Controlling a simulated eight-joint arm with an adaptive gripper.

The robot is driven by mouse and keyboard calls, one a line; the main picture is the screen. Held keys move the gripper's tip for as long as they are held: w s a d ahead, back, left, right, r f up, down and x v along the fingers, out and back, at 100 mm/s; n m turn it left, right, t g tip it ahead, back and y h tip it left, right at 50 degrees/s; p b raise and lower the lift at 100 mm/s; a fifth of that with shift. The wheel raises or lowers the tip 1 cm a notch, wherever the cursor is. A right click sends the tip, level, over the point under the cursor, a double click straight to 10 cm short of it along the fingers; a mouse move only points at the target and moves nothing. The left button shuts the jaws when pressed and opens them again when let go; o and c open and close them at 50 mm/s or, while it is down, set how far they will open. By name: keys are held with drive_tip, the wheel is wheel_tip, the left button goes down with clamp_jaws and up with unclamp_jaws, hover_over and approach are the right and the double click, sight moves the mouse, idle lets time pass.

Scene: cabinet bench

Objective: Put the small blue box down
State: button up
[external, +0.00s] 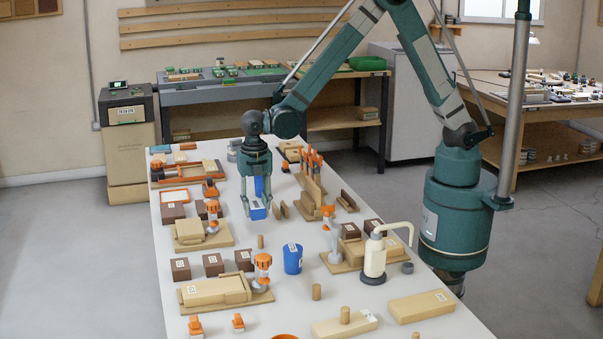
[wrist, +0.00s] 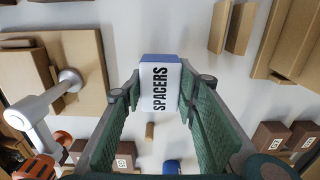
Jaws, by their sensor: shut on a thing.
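The small blue box (external: 258,211) is between the fingertips of my gripper (external: 257,207), over the far middle part of the white bench. In the wrist view the box (wrist: 160,88) shows a white face lettered "SPACERS" and a blue edge. The two green fingers press on its left and right sides, so my gripper is shut on it. The box looks low over the bench top. I cannot tell whether its underside touches the surface.
Brown upright pieces (external: 280,210) stand close to the right of the box. A tan block with a grey and orange fitting (external: 203,232) lies to the left. A blue cup (external: 292,258) and a cream pump bottle (external: 374,258) stand nearer. Some bare white bench (external: 228,275) shows between.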

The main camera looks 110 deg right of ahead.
sight(257, 219)
drive_tip(key=shift+f, duration=0.3)
drive_tip(key=shift+f+b, duration=0.3)
drive_tip(key=shift+f, duration=1.55)
drive_tip(key=shift+f, duration=0.15)
drive_tip(key=o, duration=0.9)
wheel_tip(257, 219, up, 12)
drive_tip(key=shift+r+p, duration=0.2)
drive_tip(key=shift+p, duration=0.65)
